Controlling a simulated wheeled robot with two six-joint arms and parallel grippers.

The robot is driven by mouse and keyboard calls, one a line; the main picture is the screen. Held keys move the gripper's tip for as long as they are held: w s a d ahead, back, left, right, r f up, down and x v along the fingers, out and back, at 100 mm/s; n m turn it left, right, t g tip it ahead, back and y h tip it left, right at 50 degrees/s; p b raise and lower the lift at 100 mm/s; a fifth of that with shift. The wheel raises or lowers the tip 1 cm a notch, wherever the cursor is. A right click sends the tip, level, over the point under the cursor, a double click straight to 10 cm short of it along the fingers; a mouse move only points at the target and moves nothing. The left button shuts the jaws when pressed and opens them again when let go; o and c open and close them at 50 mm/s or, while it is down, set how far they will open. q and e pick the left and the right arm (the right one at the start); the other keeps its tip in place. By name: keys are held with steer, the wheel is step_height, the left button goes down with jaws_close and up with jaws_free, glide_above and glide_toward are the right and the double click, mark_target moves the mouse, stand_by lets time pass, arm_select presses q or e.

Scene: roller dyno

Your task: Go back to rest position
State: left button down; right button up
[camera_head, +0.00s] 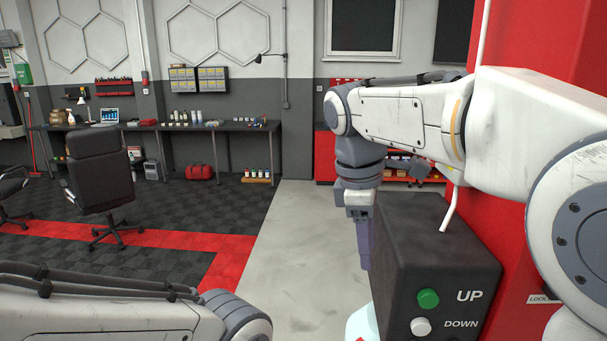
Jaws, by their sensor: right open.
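My right arm comes in from the right and bends down behind a dark control box. My right gripper (363,245) points down just left of the box and is open; its fingers are partly hidden by the box. I see nothing between them. My left arm shows at the bottom left, and its gripper is out of view.
The control box (432,235) has a green button (428,298) marked UP and a white button (421,326) marked DOWN. A red post (545,40) stands behind it at right. A black office chair (98,178) and a workbench (230,128) are far left. The middle floor is clear.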

steer(key=s+a+f+m+y+b, duration=0.1)
steer(key=s+a+f+m+b, duration=0.2)
steer(key=s+f, duration=0.7)
steer(key=s+a+f+m+g+y+b, duration=0.1)
steer(key=s+f+m+b, duration=0.3)
steer(key=s+f, duration=0.7)
step_height(320, 180, down, 6)
steer(key=shift+s+a+f+y+b, duration=0.3)
steer(key=shift+a+y+b, duration=0.2)
steer(key=shift+a+b, duration=0.5)
steer(key=shift+d, duration=0.1)
